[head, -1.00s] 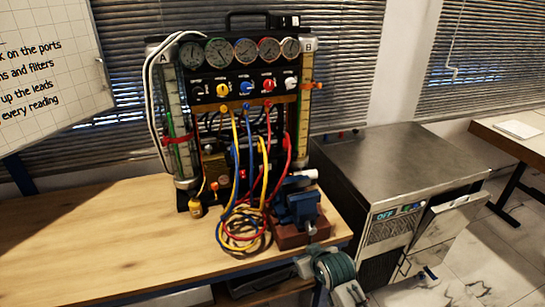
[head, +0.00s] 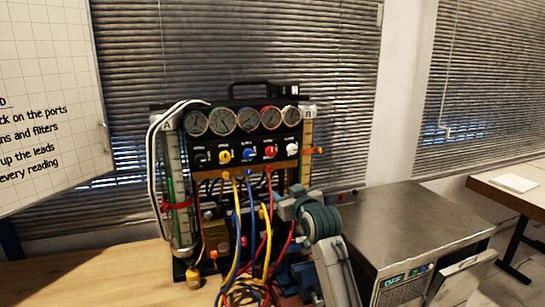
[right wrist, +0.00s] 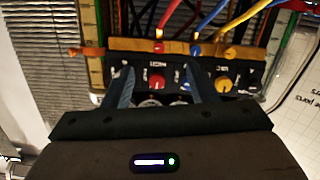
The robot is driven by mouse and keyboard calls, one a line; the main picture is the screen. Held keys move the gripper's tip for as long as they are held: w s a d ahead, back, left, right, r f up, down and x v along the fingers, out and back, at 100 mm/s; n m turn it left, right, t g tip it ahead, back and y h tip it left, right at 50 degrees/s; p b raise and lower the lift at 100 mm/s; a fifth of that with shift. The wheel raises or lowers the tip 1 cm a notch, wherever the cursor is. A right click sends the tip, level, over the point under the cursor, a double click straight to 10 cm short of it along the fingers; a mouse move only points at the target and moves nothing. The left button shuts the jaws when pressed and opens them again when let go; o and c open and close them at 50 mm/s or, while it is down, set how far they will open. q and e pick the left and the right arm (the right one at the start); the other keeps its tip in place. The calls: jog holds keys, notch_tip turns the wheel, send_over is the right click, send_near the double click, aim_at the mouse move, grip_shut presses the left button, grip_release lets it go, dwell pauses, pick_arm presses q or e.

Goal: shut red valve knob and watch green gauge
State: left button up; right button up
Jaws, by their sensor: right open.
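The red valve knob (head: 270,152) sits on the black panel, below the row of dials. In the right wrist view, upside down, the red knob (right wrist: 157,83) shows between my two fingers, beyond their tips. The green-rimmed gauge (head: 222,121) is second from the left in the dial row; its reading is too small to tell. My right gripper (head: 286,207) is open and empty, in front of the rig's lower right, below the knob in the picture. It also shows in the right wrist view (right wrist: 158,88). My left gripper is out of view.
Yellow (head: 224,156), blue (head: 247,154) and white (head: 292,147) knobs flank the red one. Coloured hoses (head: 251,225) hang below the panel. A glass tube (head: 176,200) stands left. A steel cabinet (head: 410,222) is right. The wooden bench (head: 120,275) is bare at left.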

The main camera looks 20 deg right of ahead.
jog(key=t, duration=0.1)
send_near(272, 152)
jog(key=s, duration=0.2)
jog(key=w+p, duration=0.2)
jog(key=w, duration=0.3)
jog(key=w+p, duration=0.1)
jog(key=w, duration=0.3)
jog(key=shift+w+a+p, duration=0.2)
jog(key=shift+w+p, duration=0.15)
jog(key=shift+w, duration=0.05)
jog(key=shift+w+f, duration=0.15)
jog(key=shift+w, duration=0.3)
jog(key=c, duration=1)
jog(key=shift+o, duration=0.2)
